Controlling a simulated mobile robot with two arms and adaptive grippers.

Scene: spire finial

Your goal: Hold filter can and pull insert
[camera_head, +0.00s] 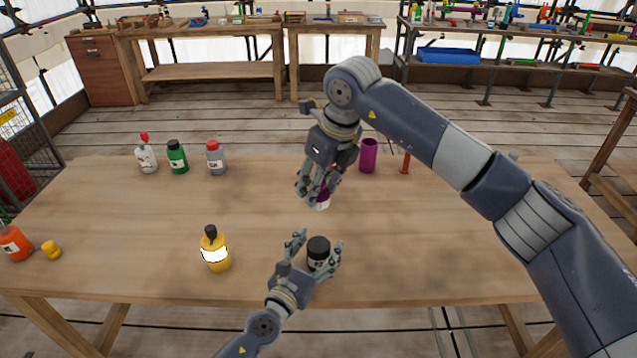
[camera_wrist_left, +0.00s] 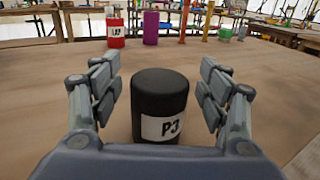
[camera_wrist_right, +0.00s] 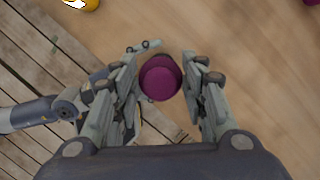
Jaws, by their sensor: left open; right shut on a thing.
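A black can (camera_wrist_left: 162,95) with a white label reading P3 stands upright on the table; it also shows in the head view (camera_head: 318,248). My left gripper (camera_head: 315,252) is open, with its fingers on either side of the can; the left wrist view shows gaps on both sides. My right gripper (camera_head: 318,195) is shut on a purple insert (camera_wrist_right: 160,80), above the table beyond the can. In the head view the insert (camera_head: 323,200) shows purple and white, partly hidden by the fingers. The can's inside cannot be seen.
A yellow bottle (camera_head: 215,252) stands left of the can. White, green and grey bottles (camera_head: 178,158) stand at the back left, an orange one (camera_head: 14,243) at far left. A purple cylinder (camera_head: 368,156) and red can (camera_wrist_left: 115,28) stand behind.

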